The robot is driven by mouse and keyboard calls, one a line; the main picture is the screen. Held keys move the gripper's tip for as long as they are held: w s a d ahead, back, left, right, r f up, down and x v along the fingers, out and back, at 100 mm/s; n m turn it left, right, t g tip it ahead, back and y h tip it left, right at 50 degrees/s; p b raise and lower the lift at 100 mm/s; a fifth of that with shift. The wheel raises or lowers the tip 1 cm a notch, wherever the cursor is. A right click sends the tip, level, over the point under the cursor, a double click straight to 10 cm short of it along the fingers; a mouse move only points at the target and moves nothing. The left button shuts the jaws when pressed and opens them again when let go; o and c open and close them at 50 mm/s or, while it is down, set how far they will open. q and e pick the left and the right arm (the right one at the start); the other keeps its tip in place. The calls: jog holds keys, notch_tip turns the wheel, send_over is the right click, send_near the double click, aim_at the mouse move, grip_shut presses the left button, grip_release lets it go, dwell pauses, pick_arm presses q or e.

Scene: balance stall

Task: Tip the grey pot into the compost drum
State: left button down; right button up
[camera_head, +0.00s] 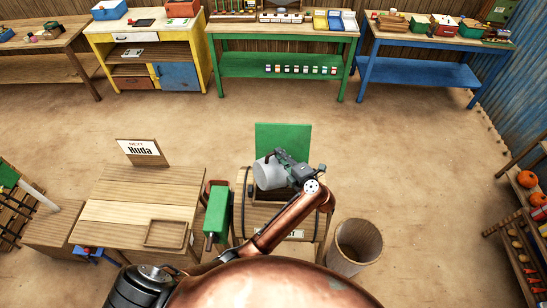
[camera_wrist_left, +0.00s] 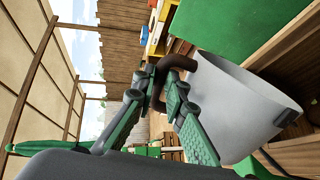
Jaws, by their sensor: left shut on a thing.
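The grey pot (camera_head: 270,174) is over the compost drum (camera_head: 245,205), in front of its raised green lid (camera_head: 283,138). The pot looks tilted; I cannot tell what is in it or whether it touches the drum. My left gripper (camera_head: 285,160) is at the pot's upper right side. In the left wrist view, the pot (camera_wrist_left: 235,105) fills the right side, and my left gripper (camera_wrist_left: 165,95) is shut on its dark brown handle (camera_wrist_left: 178,62). My arm hides part of the drum. My right gripper is not in view.
A green box-like part (camera_head: 216,214) stands just left of the drum. A wooden table (camera_head: 125,205) with a name sign (camera_head: 141,150) is further left. A wooden bin (camera_head: 358,245) stands right of the drum. Open floor lies beyond, before the back benches. A shelf (camera_head: 520,235) with pumpkins is at far right.

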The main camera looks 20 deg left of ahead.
pick_arm(q)
jog(key=shift+w+d+f+m+b, duration=0.25)
jog(key=shift+w+d+m, duration=0.35)
jog(key=shift+w+d, duration=0.4)
jog(key=shift+w+d+f+m+b, duration=0.1)
jog(key=shift+w+d+m+b, duration=0.1)
jog(key=shift+w+d+m, duration=0.6)
jog(key=shift+w+d, duration=0.1)
jog(key=shift+w, duration=0.2)
